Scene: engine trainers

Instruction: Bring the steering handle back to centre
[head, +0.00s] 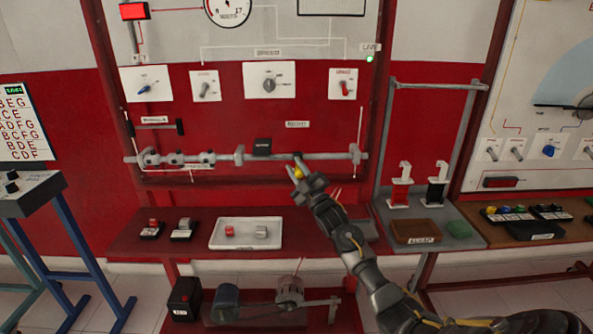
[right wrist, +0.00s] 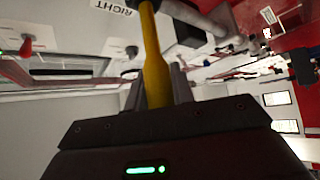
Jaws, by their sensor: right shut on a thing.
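The steering handle shows as a yellow bar (right wrist: 152,50) between the fingers of my right gripper in the right wrist view. In the head view only a small yellow part of the handle (head: 298,172) shows, just below the long grey horizontal shaft (head: 222,158) on the red panel. My right gripper (head: 301,178) is shut on the handle; its fingers (right wrist: 158,88) stand on both sides of the bar. The gripper hides much of the handle in the head view. My left gripper is not in view.
A grey bench (head: 470,238) with red and black levers stands to the right. A blue-legged stand (head: 65,235) is at the left. A black block (head: 262,147) sits above the shaft.

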